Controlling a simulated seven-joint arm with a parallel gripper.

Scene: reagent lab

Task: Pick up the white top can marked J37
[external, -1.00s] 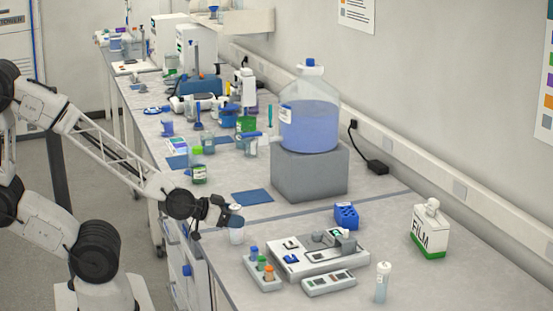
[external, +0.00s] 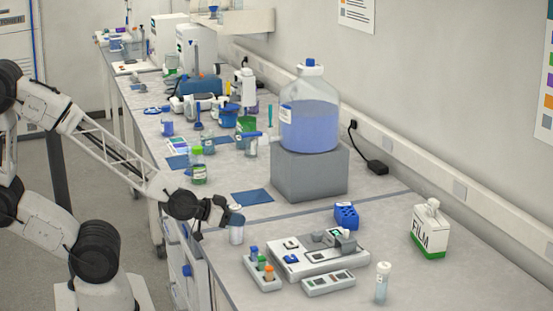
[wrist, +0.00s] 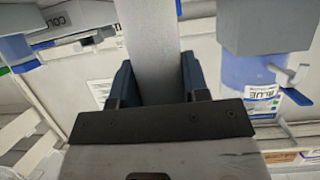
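My gripper (external: 231,217) is at the near left edge of the bench, at the top of a small pale container (external: 236,234). This container has a greyish-blue lower part, and its top is partly hidden by my gripper. No J37 mark is readable on it or elsewhere. In the wrist view my gripper (wrist: 158,80) has its two dark fingers set apart, with a pale grey surface (wrist: 152,50) between them. I cannot tell whether the fingers press on it. A clear vial with a white top (external: 382,284) stands upright at the front right.
A grey instrument tray (external: 337,264) and a rack of coloured-cap vials (external: 265,280) lie right of my gripper. A blue rack (external: 346,215), a FILM bottle (external: 430,230) and a large blue-liquid bottle (external: 309,125) on a grey block (external: 310,172) stand further back.

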